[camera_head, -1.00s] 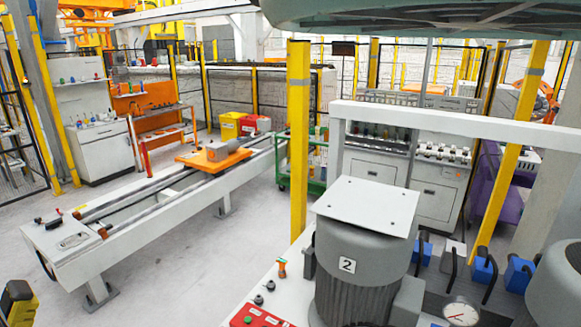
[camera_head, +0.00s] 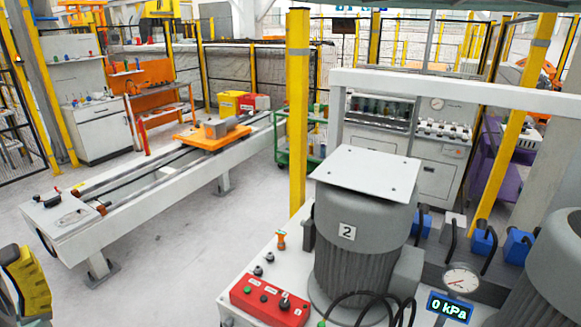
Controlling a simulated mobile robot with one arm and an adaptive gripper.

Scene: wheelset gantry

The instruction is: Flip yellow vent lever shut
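I cannot make out a clearly yellow vent lever. A small orange handle on a dark stem (camera_head: 281,240) stands on the white bench (camera_head: 262,240), left of the grey motor-like unit marked 2 (camera_head: 347,232). Whether it is the vent lever I cannot tell. Several blue blocks with black levers (camera_head: 483,240) stand to the right of that unit. A round gauge (camera_head: 461,279) stands in front of them, above a display reading 0 kPa (camera_head: 450,308).
A red control box (camera_head: 270,302) with buttons and dark cables lie at the front. A yellow post (camera_head: 298,110) rises behind the bench. A white rail frame (camera_head: 130,218) with an orange carriage (camera_head: 211,137) stands at left. The floor between is clear.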

